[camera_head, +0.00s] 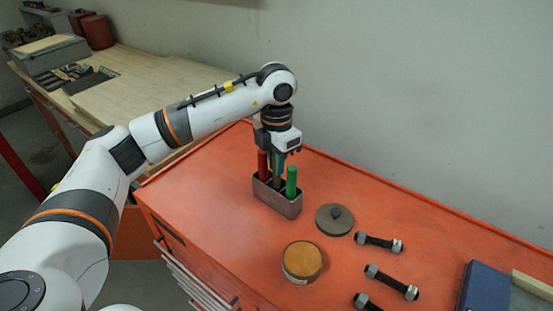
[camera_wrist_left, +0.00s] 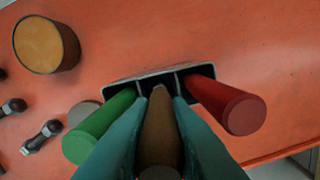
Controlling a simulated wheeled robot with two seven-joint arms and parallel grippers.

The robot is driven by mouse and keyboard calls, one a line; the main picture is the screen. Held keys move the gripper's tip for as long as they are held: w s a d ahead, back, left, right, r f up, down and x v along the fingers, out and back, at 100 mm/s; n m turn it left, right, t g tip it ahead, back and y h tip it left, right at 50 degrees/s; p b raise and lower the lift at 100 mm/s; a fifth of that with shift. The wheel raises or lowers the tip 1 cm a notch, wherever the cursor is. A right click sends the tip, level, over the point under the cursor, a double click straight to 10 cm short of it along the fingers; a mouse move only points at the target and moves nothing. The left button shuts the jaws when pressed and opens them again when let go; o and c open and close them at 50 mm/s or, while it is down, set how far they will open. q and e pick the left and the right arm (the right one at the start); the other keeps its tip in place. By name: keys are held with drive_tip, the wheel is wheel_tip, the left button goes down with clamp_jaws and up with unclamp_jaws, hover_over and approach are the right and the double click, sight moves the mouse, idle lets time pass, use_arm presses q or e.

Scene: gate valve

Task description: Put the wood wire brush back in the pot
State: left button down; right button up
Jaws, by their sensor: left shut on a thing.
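The pot (camera_head: 284,203) is a grey metal holder with compartments, standing on the orange cabinet top. In the left wrist view its rim (camera_wrist_left: 122,77) shows with dividers inside. A red handle (camera_head: 262,164) and a green handle (camera_head: 291,181) stand in its outer compartments. My left gripper (camera_head: 277,165) points down over the pot, between these handles. In the left wrist view its teal fingers are shut on the brown wood wire brush (camera_wrist_left: 160,130), whose far end is at the middle compartment. How deep the brush sits is hidden. My right gripper is not in view.
A blue box (camera_head: 482,287) is at the far right. The wall runs behind the cabinet.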

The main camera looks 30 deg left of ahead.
use_arm(q)
drive_tip(key=c, duration=1.3)
unclamp_jaws()
wheel_tip(320, 180, up, 12)
drive_tip(key=shift+b, duration=0.65)
